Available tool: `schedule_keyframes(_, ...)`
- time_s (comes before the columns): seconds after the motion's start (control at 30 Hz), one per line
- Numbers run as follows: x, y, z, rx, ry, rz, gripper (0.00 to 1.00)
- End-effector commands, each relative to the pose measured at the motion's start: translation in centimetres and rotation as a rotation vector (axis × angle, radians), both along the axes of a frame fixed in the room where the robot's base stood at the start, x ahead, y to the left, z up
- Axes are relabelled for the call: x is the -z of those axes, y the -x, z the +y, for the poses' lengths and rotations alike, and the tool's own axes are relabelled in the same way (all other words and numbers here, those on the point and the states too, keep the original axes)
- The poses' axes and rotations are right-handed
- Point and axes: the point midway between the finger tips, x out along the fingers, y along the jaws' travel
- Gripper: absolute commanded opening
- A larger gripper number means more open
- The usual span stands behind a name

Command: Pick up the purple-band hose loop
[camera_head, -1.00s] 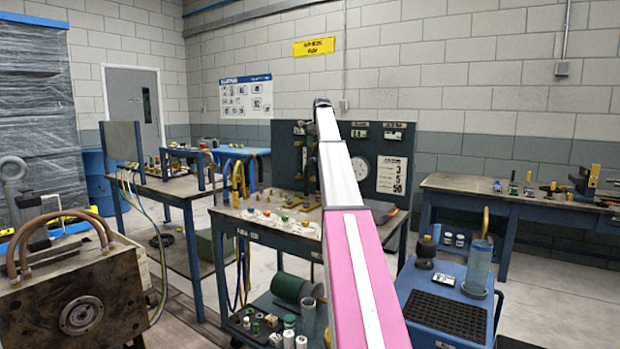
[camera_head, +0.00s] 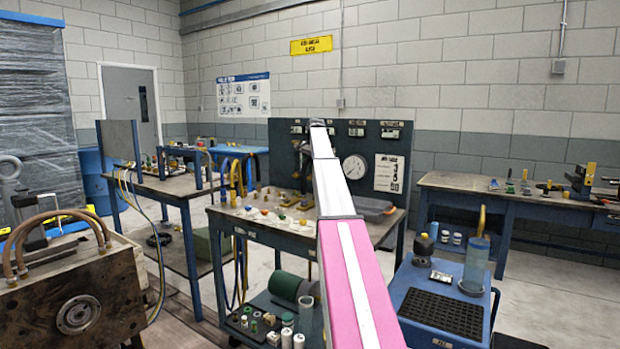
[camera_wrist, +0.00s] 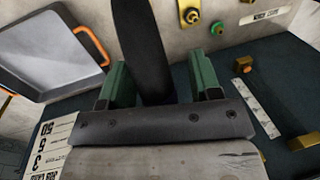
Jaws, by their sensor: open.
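In the wrist view, my gripper (camera_wrist: 163,88) is open, with its two green fingers apart. A thick black curved length (camera_wrist: 143,40), which looks like hose, runs down from the top edge between the fingers, nearer the left one. No purple band shows on it, so I cannot confirm that it is the purple-band hose loop. In the head view, my arm reaches toward the dark back panel (camera_head: 283,140) of the middle bench, and my gripper cannot be made out. Dark hose-like shapes (camera_head: 304,165) hang on the panel just left of my arm, too small to identify.
The middle bench (camera_head: 275,236) holds several small fittings and a grey tray (camera_wrist: 62,52). A gauge (camera_head: 354,167) and a number placard (camera_head: 390,173) are on the panel. A blue cart (camera_head: 415,285) stands at right.

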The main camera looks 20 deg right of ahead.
Motion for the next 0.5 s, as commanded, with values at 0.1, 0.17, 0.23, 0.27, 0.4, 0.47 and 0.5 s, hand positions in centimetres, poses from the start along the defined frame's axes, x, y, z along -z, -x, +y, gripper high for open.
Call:
schedule_keyframes(0.1,-0.04,-0.02,0.00,0.000,0.000,0.000,0.58)
schedule_keyframes(0.17,-0.04,-0.02,0.00,0.000,0.000,0.000,0.41)
schedule_keyframes(0.23,-0.04,-0.02,0.00,0.000,0.000,0.000,0.19)
schedule_keyframes(0.27,-0.04,-0.01,0.01,0.000,0.000,0.000,0.09)
schedule_keyframes(0.4,-0.08,-0.02,0.00,0.000,0.000,0.000,0.00)
schedule_keyframes(0.47,-0.08,-0.02,0.00,0.000,0.000,0.000,0.00)
schedule_keyframes(0.5,-0.08,-0.02,0.00,0.000,0.000,0.000,0.00)
